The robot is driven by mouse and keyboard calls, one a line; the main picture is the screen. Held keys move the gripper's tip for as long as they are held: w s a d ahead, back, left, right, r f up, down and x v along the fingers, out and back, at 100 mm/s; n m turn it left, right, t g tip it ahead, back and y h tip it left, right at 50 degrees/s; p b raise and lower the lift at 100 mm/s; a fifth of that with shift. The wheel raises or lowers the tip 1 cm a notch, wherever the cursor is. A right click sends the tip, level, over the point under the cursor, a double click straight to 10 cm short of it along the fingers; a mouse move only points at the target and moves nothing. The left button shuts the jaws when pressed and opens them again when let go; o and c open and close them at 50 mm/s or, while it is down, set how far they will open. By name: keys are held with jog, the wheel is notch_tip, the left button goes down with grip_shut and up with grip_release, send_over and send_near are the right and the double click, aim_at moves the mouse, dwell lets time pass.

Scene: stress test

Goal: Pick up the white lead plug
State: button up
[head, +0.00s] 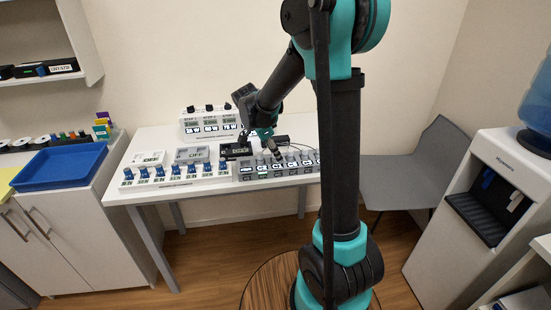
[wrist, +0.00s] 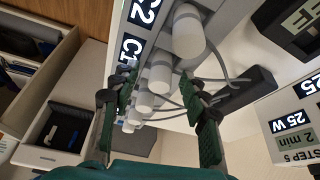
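Several white cylindrical lead plugs stand in a row on a labelled unit in the wrist view. The nearest and largest plug (wrist: 188,32) is at upper centre, beyond my fingertips. Another plug (wrist: 160,72) appears between the fingertips. I cannot tell which one the task means. My gripper (wrist: 160,82) has its two green-padded fingers spread apart, with no plug visibly clamped. In the head view my gripper (head: 269,143) is low over the labelled grey unit (head: 246,174) on the white table. The plugs there are too small and partly hidden to tell apart.
Grey cables (wrist: 228,80) run from the plugs past the right finger, near a black block (wrist: 245,92). A row of blue-topped units (head: 160,172) stands left on the table (head: 125,190). A control box (head: 210,124) stands behind. A grey chair (head: 400,175) is at right.

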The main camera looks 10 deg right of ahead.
grip_shut()
jog(key=shift+r, duration=0.1)
